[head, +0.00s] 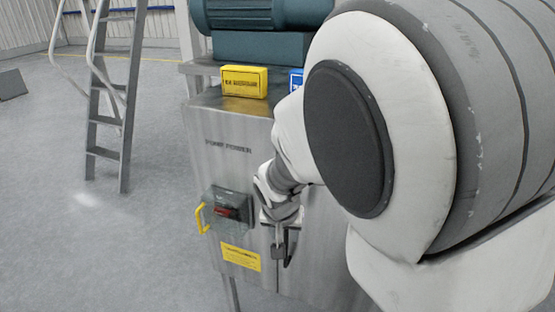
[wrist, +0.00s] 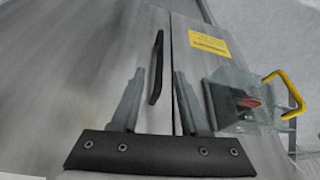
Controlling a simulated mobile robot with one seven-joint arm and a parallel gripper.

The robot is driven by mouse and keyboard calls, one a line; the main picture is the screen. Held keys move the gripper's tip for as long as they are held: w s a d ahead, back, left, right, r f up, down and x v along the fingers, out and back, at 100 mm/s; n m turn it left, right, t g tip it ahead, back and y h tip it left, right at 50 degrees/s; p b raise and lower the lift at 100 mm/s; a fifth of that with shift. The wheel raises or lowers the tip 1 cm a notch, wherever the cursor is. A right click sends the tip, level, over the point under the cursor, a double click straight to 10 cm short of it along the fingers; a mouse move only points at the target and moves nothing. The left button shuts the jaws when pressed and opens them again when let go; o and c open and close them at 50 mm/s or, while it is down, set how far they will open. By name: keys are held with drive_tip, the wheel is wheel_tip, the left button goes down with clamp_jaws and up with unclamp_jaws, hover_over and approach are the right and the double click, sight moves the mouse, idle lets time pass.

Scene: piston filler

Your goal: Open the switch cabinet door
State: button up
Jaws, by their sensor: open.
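The steel switch cabinet (head: 222,170) stands in the middle of the head view, marked "PUMP POWER". Its door (wrist: 95,75) looks shut in the wrist view, with a straight seam along its edge. A black bar handle (wrist: 156,65) stands on the door near that seam. My gripper (wrist: 160,72) is open, with one finger on each side of the handle's line. The fingers do not visibly touch the handle; how deep it sits between them I cannot tell. In the head view my gripper (head: 279,247) is at the cabinet front, partly hidden by my arm.
A switch box with a red knob (wrist: 249,102) and a yellow shackle (wrist: 287,88) projects beside the handle. Yellow (head: 244,81) and blue (head: 296,80) boxes lie on the cabinet top. A ladder (head: 108,100) stands left; the floor between is clear.

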drive_tip(key=b, duration=0.3)
hover_over(285, 264)
drive_tip(key=f, duration=0.8)
drive_tip(key=shift+w+d+f, duration=0.1)
drive_tip(key=shift+w+f, duration=0.2)
drive_tip(key=shift+f, duration=0.1)
drive_tip(key=shift+c, duration=0.3)
clamp_jaws()
